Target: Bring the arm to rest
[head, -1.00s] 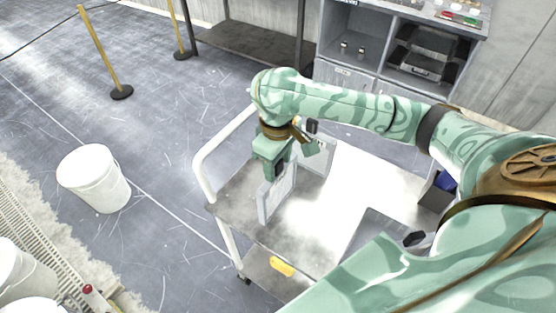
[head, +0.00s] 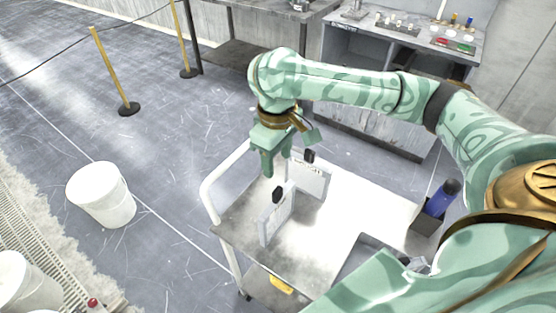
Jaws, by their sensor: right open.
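My right arm reaches across the top of the view from the right. My right gripper (head: 276,166) hangs open and empty over the left end of a cart (head: 238,222), fingers pointing down. Just below it a pale upright panel (head: 274,222) with a black clip-like piece on top stands on the cart. The fingertips appear clear of this panel. A second similar panel (head: 310,178), with some marks on its face and a black piece on top, stands behind and to the right. My left gripper is out of view.
The cart has a white rail (head: 214,192) at its left end and a yellow item (head: 281,285) below. A dark holder with a blue bottle (head: 443,198) sits at its right. A white bucket (head: 101,195) stands on the floor. A grey cabinet (head: 375,125) is behind.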

